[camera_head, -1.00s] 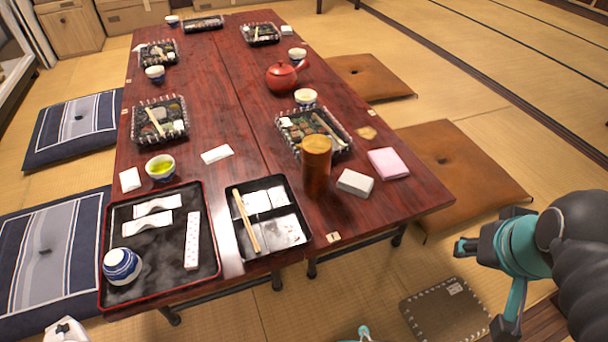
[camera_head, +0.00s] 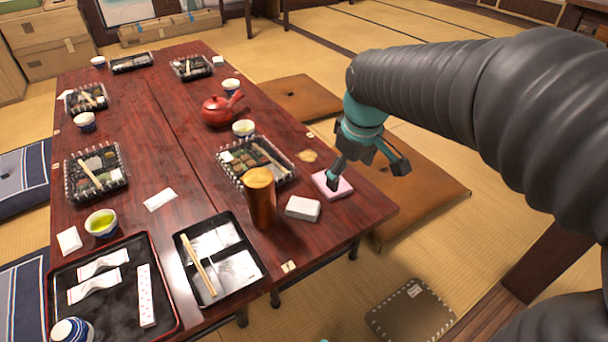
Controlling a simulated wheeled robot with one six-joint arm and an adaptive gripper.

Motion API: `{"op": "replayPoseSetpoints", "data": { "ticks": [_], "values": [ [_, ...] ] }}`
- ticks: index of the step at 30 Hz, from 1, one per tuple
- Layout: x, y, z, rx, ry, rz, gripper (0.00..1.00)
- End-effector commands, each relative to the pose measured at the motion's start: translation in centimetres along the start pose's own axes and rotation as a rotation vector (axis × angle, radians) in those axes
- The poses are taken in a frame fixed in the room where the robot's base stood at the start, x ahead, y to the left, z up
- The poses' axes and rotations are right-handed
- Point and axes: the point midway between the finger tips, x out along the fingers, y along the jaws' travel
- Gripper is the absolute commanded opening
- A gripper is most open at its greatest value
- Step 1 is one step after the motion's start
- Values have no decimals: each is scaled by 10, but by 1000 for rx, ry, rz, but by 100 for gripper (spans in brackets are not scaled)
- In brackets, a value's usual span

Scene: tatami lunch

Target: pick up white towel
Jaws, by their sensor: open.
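A folded white towel (camera_head: 303,208) lies near the right edge of the dark red table, beside a tall brown cylinder. A folded pink cloth (camera_head: 322,180) lies just to its right and a little farther back. My gripper (camera_head: 368,175) is open and empty at the table's right edge. In the picture, one finger overlaps the pink cloth; I cannot tell whether it touches. The gripper is right of the white towel and apart from it. The towel is fully in view.
The brown cylinder (camera_head: 261,203) stands close left of the towel. A food tray (camera_head: 287,157), a red teapot (camera_head: 216,112) and a black tray (camera_head: 258,266) are also on the table (camera_head: 338,222). A brown cushion (camera_head: 440,186) lies on the floor at right.

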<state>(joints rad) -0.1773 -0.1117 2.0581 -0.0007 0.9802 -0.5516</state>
Motion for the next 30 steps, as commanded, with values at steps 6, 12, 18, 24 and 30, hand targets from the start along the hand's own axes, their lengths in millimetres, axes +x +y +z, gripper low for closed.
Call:
{"op": "replayPoseSetpoints", "data": {
  "ticks": [6, 12, 18, 24, 30],
  "values": [
    [35, 5, -55, -215, -65, -59, 90],
    [73, 2, -97, -400, -112, -113, 90],
    [102, -3, -121, -522, -139, -150, 90],
    [118, -6, -127, -562, -147, -163, 90],
    [150, -10, -120, -563, -150, -165, 90]
  ]
}}
